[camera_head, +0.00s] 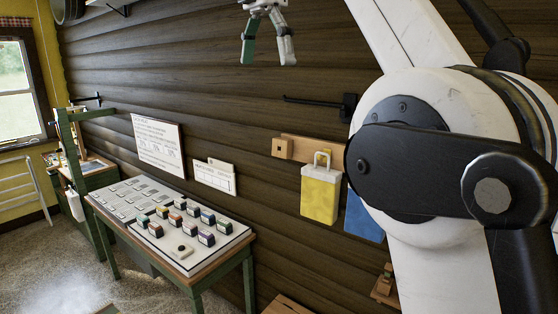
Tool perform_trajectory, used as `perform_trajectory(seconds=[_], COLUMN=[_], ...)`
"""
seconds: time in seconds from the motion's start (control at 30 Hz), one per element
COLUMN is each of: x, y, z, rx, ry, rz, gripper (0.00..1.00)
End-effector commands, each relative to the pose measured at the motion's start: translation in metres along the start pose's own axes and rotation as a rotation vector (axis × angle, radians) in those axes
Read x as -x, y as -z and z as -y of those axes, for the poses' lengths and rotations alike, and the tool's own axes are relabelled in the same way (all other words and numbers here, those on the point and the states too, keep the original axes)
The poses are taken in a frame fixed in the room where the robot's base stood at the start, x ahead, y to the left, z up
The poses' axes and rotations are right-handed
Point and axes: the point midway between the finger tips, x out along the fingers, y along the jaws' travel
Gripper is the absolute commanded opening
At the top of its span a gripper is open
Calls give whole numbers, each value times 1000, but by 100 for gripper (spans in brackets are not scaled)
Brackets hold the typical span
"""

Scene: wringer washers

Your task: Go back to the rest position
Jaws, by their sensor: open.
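My gripper (266,47) shows at the top middle of the head view, in front of the dark plank wall. Its fingers are apart and point down, with nothing between them. One finger looks green and the other pale. The upper part of the gripper is cut off by the top edge of the picture. My white and black arm links fill the right side and hide part of the wall there.
A green-legged table (248,242) at the lower left bears a board with several small coloured blocks (190,209). A yellow tag (320,198) hangs from a wooden rail (298,148), partly beside a blue one (362,220). A black rod (312,102) juts from the wall.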

Motion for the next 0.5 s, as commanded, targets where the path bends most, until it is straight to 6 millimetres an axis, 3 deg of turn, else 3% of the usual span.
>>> perform_trajectory(seconds=[0.27,0.5], x=[-51,-114], y=[-33,-57], z=[22,58], rx=[-339,-668], ry=[-95,-191], rz=[11,2], gripper=[100,100])
